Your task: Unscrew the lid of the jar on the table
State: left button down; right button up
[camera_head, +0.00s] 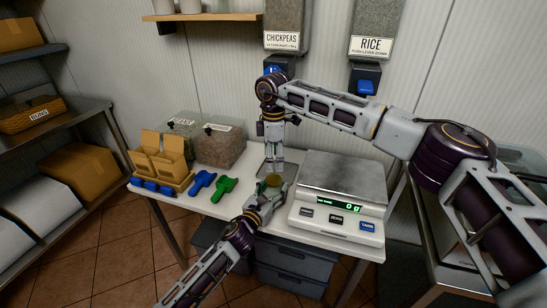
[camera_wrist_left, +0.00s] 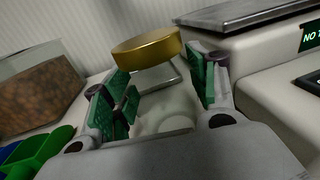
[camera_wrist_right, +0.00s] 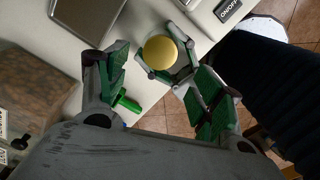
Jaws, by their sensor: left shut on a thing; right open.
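The jar (camera_wrist_left: 158,82) stands on the white table, with its glass body partly hidden by my left fingers. Its round gold lid (camera_wrist_left: 147,47) is on top and looks level with the jar mouth. The lid also shows from above in the right wrist view (camera_wrist_right: 160,52). My left gripper (camera_head: 267,194) is shut on the jar body below the lid, from the front. My right gripper (camera_head: 273,166) points down from above, with its open fingers spread on either side of the lid, apart from it.
A scale (camera_head: 340,210) stands close right of the jar. Green (camera_head: 224,187) and blue (camera_head: 202,181) scoops, a cardboard box (camera_head: 160,165) and clear bins (camera_head: 218,148) lie to the left. A metal tray (camera_wrist_right: 85,20) is behind the jar. Dispensers (camera_head: 285,25) hang above.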

aim_at(274, 179)
jog(key=shift+f, duration=0.2)
jog(key=shift+f, duration=3.8)
jog(key=shift+c, duration=0.3)
jog(key=c, duration=1)
jog(key=shift+n, duration=0.3)
